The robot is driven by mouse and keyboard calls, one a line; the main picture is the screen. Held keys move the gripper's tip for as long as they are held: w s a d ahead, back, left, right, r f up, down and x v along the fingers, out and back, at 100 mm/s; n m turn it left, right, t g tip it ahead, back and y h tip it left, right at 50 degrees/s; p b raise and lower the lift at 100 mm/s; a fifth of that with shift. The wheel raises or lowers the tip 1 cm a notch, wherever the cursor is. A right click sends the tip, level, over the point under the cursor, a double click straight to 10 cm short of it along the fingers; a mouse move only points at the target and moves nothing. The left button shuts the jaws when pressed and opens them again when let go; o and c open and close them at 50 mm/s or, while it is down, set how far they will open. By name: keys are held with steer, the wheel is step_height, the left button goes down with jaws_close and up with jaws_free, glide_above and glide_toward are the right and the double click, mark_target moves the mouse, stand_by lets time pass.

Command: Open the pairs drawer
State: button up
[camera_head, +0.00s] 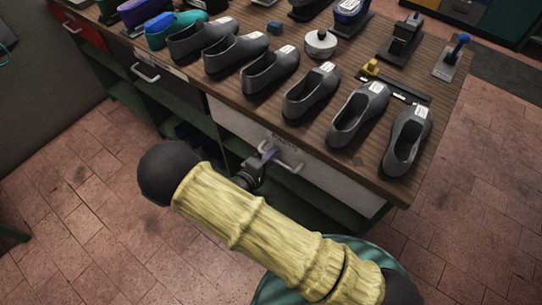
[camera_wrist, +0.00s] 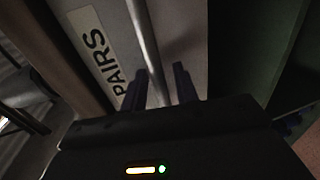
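The pairs drawer (camera_head: 335,176) has a pale grey front under the right part of the wooden counter and looks closed. Its bar handle (camera_head: 291,168) shows in the head view, partly covered by my gripper (camera_head: 268,155). In the wrist view, the PAIRS label (camera_wrist: 95,48) lies left of the handle (camera_wrist: 147,42). The two dark fingers of my gripper (camera_wrist: 160,86) stand on either side of the handle bar, with a visible gap between them. The gripper is open around the bar, and contact is not clear.
Several grey shoes (camera_head: 270,70) line the counter (camera_head: 225,84) above the drawer. A dark drawer with a handle (camera_head: 145,74) and a red drawer (camera_head: 80,30) are further left. Green open shelves (camera_head: 150,112) lie below. A teal round object (camera_head: 275,285) is at the bottom. The tiled floor in front is clear.

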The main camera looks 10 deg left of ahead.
jaws_close()
